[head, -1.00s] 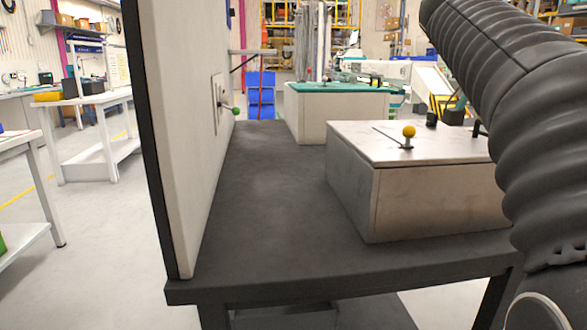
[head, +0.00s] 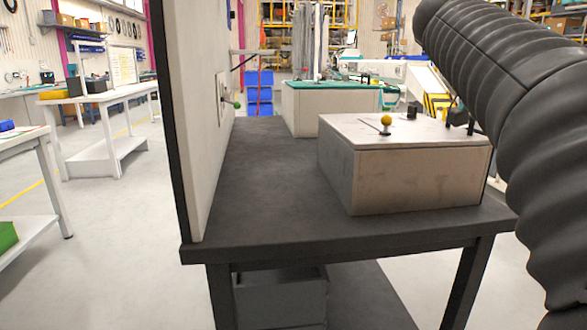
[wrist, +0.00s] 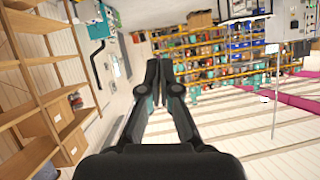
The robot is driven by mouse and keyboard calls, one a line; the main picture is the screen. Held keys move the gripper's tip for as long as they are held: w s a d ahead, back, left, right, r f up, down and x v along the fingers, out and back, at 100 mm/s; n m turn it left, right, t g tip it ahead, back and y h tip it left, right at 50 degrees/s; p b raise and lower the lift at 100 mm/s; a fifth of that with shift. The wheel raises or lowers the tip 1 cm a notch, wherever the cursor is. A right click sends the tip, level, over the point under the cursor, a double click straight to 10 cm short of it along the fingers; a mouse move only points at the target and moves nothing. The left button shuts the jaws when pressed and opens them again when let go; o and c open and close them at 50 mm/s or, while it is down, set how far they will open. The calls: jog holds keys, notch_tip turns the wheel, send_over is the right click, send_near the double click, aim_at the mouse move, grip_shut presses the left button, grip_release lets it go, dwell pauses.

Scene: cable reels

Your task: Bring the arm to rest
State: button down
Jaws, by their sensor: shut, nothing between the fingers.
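My gripper (wrist: 161,75) shows in the wrist view with its black fingers together and nothing between them. It hangs in free air, with shelving and floor far behind it, tilted in that view. In the head view my dark ribbed arm fills the right side, and the gripper itself is out of that picture.
A dark table (head: 265,215) carries a metal box (head: 400,180) with a yellow-knobbed lever (head: 386,120). An upright white panel (head: 190,100) stands along its left edge, with a green-knobbed lever (head: 236,104). A second box (head: 320,108) stands behind.

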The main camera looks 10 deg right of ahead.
jog(key=w+a+r+n+t+h, duration=0.1)
jog(key=w+a+r+n+t, duration=0.7)
jog(key=t, duration=0.5)
jog(key=s+a+f+n+t+y, duration=0.1)
jog(key=a+f+n+t+y, duration=0.2)
jog(key=a+f+n+y, duration=0.85)
jog(key=s+a+f+g+y, duration=0.1)
jog(key=s+a+f+g, duration=0.2)
jog(key=f, duration=0.4)
jog(key=s+a+f+g+y, duration=0.1)
jog(key=s+a+f+y, duration=0.2)
jog(key=f, duration=0.4)
jog(key=s+a+f+g, duration=0.2)
jog(key=s+a+f, duration=0.1)
jog(key=a+f, duration=0.25)
jog(key=s+d+f+m+g+h, duration=0.1)
jog(key=s+d+f+g, duration=0.2)
jog(key=s+f+g, duration=0.3)
jog(key=s+f, duration=0.5)
jog(key=f, duration=0.4)
jog(key=shift+s+h, duration=0.35)
jog(key=shift+s, duration=0.05)
